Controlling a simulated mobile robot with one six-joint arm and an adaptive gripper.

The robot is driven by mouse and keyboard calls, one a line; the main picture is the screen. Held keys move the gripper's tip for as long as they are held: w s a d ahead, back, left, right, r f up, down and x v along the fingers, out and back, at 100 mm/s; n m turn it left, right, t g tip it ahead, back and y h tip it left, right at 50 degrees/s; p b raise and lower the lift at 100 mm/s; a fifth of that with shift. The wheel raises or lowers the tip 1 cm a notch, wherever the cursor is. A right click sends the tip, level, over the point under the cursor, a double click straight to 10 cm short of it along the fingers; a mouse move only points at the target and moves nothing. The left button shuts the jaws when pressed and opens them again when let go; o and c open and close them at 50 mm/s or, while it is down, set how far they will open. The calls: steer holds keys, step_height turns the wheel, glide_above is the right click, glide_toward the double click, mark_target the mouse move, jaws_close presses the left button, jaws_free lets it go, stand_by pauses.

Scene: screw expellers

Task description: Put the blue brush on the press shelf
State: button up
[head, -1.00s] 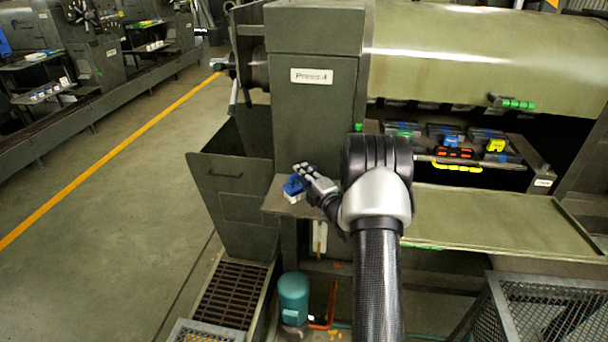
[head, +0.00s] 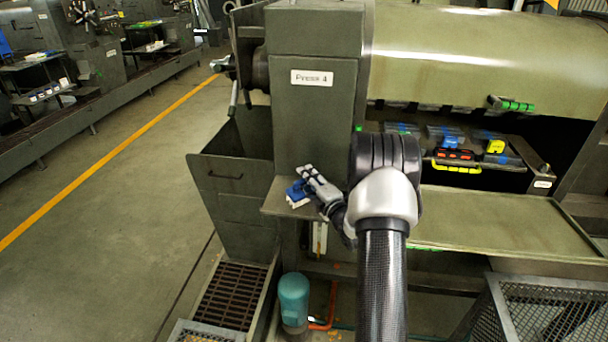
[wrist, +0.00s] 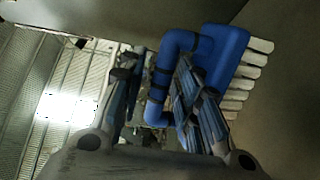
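The blue brush (head: 296,194) rests on the small press shelf (head: 275,206) at the front of Press 4, with its pale bristles to one side. In the wrist view the brush (wrist: 222,55) shows its blue back, a row of white bristles and a bent blue handle. My gripper (head: 308,184) is just to the right of the brush in the head view. In the wrist view my gripper (wrist: 155,68) has its fingers spread apart, with part of the handle showing between them. The fingers partly hide the handle's lower end.
The Press 4 column (head: 315,115) rises behind the shelf. A dark bin (head: 232,190) stands to the left. A rack of coloured items (head: 458,154) and a wide green tray (head: 490,215) lie to the right. A teal motor (head: 293,297) is below.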

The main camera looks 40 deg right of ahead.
steer(key=s, duration=0.3)
steer(key=s+a, duration=0.1)
steer(key=s, duration=0.2)
steer(key=s+p, duration=0.1)
steer(key=s, duration=0.2)
steer(key=shift+s+a, duration=0.15)
steer(key=shift+a, duration=0.2)
steer(key=w+a+r+m+g, duration=0.45)
steer(key=a+r, duration=0.25)
steer(key=r, duration=0.2)
steer(key=s+a+r+m+g, duration=0.3)
steer(key=s+a+r+m, duration=0.15)
steer(key=a, duration=0.45)
steer(key=s+a+m+g+y, duration=0.1)
steer(key=s+a+m+g, duration=0.1)
steer(key=s+a, duration=0.7)
steer(key=s+a+r+m+g+y, duration=0.1)
steer(key=s+a+m+g+y, duration=0.1)
steer(key=s+a, duration=0.8)
steer(key=s+m+g, duration=0.1)
steer(key=s+m, duration=0.1)
steer(key=s, duration=0.4)
steer(key=shift+s+a+r+m, duration=0.15)
steer(key=shift+a+r+m, duration=0.05)
steer(key=shift+m, duration=0.2)
steer(key=shift+g, duration=0.25)
